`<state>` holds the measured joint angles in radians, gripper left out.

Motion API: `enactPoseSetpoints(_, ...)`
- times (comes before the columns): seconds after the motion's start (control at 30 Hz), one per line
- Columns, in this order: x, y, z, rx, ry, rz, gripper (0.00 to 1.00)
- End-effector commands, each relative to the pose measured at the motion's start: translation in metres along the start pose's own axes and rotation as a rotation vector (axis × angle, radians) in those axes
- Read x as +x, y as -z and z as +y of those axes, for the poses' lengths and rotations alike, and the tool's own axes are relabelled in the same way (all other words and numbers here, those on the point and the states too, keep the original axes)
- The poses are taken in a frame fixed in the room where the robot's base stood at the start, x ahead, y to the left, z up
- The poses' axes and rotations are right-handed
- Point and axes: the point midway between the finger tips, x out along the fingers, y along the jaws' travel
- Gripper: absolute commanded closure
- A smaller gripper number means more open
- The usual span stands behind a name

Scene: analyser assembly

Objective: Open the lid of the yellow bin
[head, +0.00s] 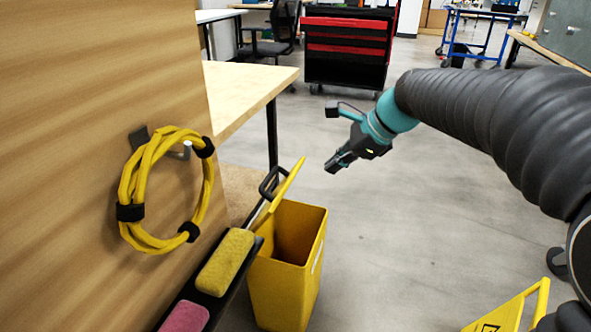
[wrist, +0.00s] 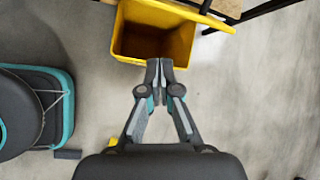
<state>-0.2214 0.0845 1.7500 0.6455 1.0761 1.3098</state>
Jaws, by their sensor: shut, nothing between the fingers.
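The yellow bin (head: 284,287) stands on the floor beside the wooden panel. Its yellow lid (head: 286,186) is raised and tilted up on the left side of the bin, so the dark inside of the bin shows. In the wrist view the bin (wrist: 152,32) is at the top, with its opening uncovered and the lid (wrist: 190,10) along its far right edge. My gripper (head: 334,165) is above and to the right of the bin, apart from it and from the lid. In the wrist view my gripper (wrist: 159,66) has its fingertips together with nothing between them.
A coiled yellow cable (head: 133,200) hangs on the wooden panel (head: 60,150). A shelf with a yellow sponge (head: 226,262) and a pink sponge (head: 185,317) is left of the bin. A yellow floor sign (head: 510,312) stands lower right.

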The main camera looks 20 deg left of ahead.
Motion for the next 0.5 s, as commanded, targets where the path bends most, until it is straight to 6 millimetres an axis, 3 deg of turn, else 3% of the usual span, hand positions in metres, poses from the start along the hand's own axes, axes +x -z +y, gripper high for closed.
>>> enactPoseSetpoints(0.03,0.018,-0.005,-0.012,0.072,-0.017,-0.033,1.0)
enactPoseSetpoints(0.2,0.052,-0.021,-0.039,0.27,-0.056,-0.112,1.0)
enactPoseSetpoints(0.5,0.077,-0.031,-0.05,0.365,-0.079,-0.148,1.0)
